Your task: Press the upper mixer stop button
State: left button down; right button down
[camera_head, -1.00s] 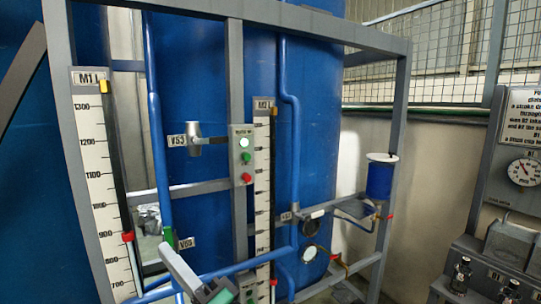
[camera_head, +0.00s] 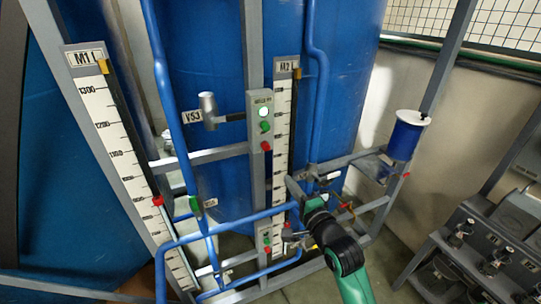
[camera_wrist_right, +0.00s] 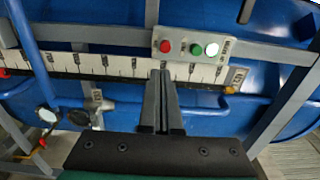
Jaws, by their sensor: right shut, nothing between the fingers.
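The upper mixer button box (camera_head: 257,105) is a grey panel on an upright post, with a white lamp (camera_head: 263,111), a green button (camera_head: 264,126) and a red stop button (camera_head: 266,146) at its lower end. In the right wrist view the red button (camera_wrist_right: 165,46) lies just beyond the fingertips of my right gripper (camera_wrist_right: 161,73), with a visible gap in the picture. In the head view my right gripper (camera_head: 291,183) is below and right of the box. Its fingers are together and empty. My left gripper is out of view.
A lower button box (camera_head: 266,238) sits on the same post. The M2 scale (camera_head: 281,120) runs beside the upper box. The V53 valve handle (camera_head: 208,108) sticks out to its left. Blue pipes, grey frame bars and a blue cup (camera_head: 405,138) surround the area.

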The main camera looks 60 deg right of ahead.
aim_at(265, 146)
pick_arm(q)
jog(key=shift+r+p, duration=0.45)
pick_arm(e)
jog(key=x, duration=1.4)
